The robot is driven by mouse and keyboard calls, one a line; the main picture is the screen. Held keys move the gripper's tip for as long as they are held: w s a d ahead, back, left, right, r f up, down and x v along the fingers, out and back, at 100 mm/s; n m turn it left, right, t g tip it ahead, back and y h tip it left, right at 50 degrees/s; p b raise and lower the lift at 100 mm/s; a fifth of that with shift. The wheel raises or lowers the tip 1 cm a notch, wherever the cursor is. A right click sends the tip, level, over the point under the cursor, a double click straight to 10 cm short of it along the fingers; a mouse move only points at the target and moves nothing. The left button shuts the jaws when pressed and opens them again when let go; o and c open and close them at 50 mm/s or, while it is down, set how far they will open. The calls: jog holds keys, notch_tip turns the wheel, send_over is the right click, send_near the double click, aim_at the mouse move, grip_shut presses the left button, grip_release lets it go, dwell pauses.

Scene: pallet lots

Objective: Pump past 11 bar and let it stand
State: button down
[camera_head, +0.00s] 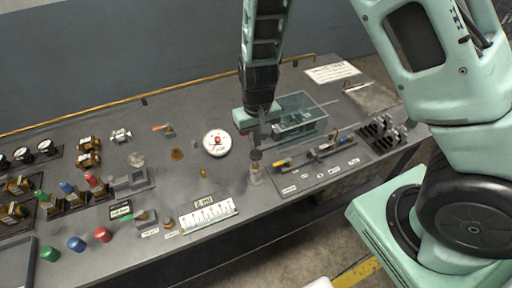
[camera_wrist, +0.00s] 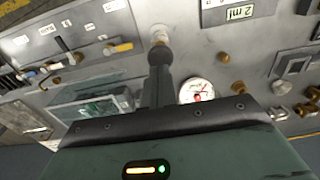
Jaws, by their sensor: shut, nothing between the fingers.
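A round white gauge (camera_head: 217,142) with a red centre lies on the grey bench, left of my gripper. It also shows in the wrist view (camera_wrist: 197,91); its reading is too small to tell. My gripper (camera_head: 256,153) is shut and points down over a small pale upright post (camera_head: 255,175) with a brownish base. In the wrist view the shut fingertips (camera_wrist: 159,56) reach the top of this post (camera_wrist: 158,35); I cannot tell whether they touch it. A panel with a yellow-ended lever (camera_head: 282,163) lies just right of the post. I cannot tell which part is the pump.
A clear box (camera_head: 302,118) stands close behind my gripper. A "2 ml" label (camera_head: 203,201) and scale strip (camera_head: 208,215) lie in front. Coloured valves (camera_head: 68,188) and several knobs crowd the left. Bare bench lies around the gauge.

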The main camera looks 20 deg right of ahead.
aim_at(256, 153)
notch_tip(256, 153, up, 7)
jog(key=shift+b, duration=0.4)
jog(key=shift+b, duration=0.4)
jog(key=shift+w+r+b, duration=0.2)
jog(key=shift+r+b, duration=1.5)
jog(key=shift+b, duration=0.6)
jog(key=shift+f, duration=0.1)
notch_tip(256, 153, down, 14)
jog(key=p, duration=0.3)
